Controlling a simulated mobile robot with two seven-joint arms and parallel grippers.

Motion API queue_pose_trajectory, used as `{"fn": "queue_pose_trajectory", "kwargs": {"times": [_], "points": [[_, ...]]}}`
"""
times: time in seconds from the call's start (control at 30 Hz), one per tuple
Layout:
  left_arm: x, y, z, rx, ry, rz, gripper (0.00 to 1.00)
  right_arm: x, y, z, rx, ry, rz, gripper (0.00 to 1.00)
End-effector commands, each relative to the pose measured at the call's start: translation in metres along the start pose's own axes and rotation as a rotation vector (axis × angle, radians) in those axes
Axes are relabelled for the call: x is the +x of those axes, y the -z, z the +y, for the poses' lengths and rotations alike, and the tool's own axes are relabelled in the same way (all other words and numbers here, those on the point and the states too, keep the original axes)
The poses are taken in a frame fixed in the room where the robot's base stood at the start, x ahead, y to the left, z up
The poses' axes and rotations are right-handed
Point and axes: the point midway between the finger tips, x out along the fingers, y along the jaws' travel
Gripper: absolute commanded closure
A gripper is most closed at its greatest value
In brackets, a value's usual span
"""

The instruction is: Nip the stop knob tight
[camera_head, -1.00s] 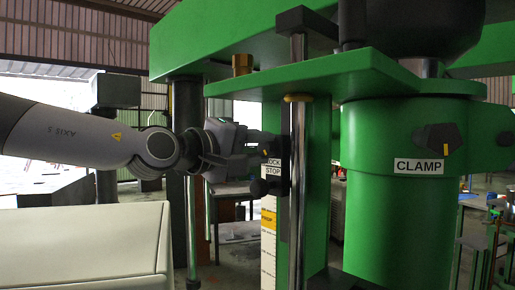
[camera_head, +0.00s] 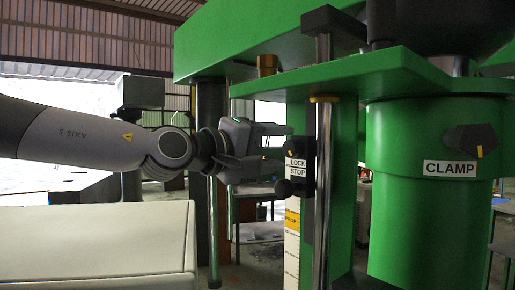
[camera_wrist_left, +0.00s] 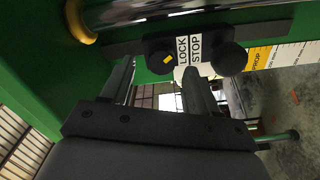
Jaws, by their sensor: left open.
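The stop knob is a round black knob (camera_head: 284,188) beside the STOP label on the green machine's column; it also shows in the left wrist view (camera_wrist_left: 228,57), right of the labels. The black lock knob (camera_wrist_left: 160,55), with a yellow mark, sits on the other side of the labels, above the stop knob in the head view. My left gripper (camera_head: 283,146) is open, just left of the lock knob. In the left wrist view its fingertips (camera_wrist_left: 156,70) appear on either side of the lock knob, with the stop knob outside them. Contact cannot be told. My right gripper is not in view.
A chrome rod (camera_head: 322,190) with a yellow collar stands just right of the knobs. A green plate (camera_head: 360,75) overhangs them. A CLAMP knob (camera_head: 472,143) is on the thick green column at right. A yellow-and-white scale (camera_head: 292,235) runs below.

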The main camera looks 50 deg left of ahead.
Motion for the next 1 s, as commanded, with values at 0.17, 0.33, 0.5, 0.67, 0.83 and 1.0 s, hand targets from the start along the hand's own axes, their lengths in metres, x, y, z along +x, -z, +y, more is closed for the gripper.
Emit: {"fn": "queue_pose_trajectory", "kwargs": {"times": [0.17, 0.33, 0.5, 0.67, 0.83, 1.0], "points": [[-0.023, 0.001, 0.002, -0.001, -0.005, 0.003, 0.4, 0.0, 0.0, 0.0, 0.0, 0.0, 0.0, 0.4], [-0.038, 0.001, 0.002, -0.001, -0.004, 0.004, 0.4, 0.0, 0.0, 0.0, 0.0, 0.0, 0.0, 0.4], [-0.048, 0.001, 0.002, 0.0, -0.004, 0.002, 0.4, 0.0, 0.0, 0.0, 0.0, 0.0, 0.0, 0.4], [-0.051, 0.0, 0.001, 0.001, -0.004, 0.0, 0.4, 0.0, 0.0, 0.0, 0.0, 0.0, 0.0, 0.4], [-0.051, 0.0, 0.001, 0.001, -0.004, 0.0, 0.4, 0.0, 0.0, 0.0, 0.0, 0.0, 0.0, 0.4], [-0.051, 0.0, 0.001, 0.001, -0.004, 0.0, 0.4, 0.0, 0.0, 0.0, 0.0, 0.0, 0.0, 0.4]]}}
